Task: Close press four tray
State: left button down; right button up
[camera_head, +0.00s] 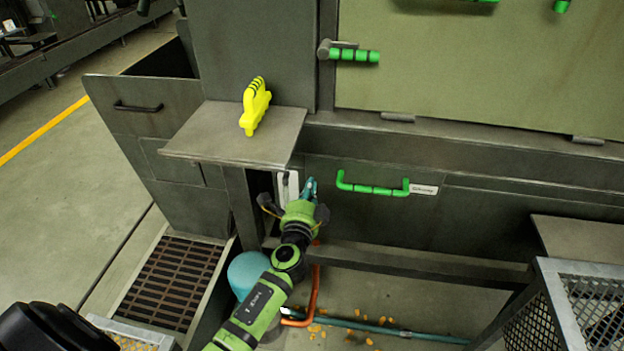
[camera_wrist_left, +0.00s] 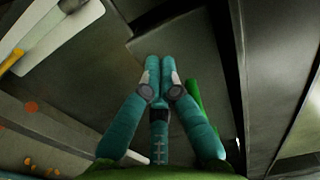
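The tray front (camera_head: 440,215) is a dark grey panel low on the press, below a ledge. It carries a green bar handle (camera_head: 372,189) and a small white label. I cannot tell whether the panel stands out from the press. My left gripper (camera_head: 309,188) is just left of the handle, in front of the panel's left end. In the left wrist view its teal fingertips (camera_wrist_left: 160,66) are together with nothing visible between them. A green bar, apparently the handle (camera_wrist_left: 194,98), lies just right of the fingers, partly hidden by the right finger. My right gripper is not in view.
A grey shelf (camera_head: 200,140) with a yellow tool (camera_head: 255,106) juts out above my left arm. A floor grate (camera_head: 172,283) lies at left. A mesh cage (camera_head: 545,310) stands front right. A teal pole (camera_head: 400,332) and orange scraps lie on the floor.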

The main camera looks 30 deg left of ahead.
pick_arm(q)
jog(key=shift+x, duration=1.05)
jog(key=shift+w, duration=0.3)
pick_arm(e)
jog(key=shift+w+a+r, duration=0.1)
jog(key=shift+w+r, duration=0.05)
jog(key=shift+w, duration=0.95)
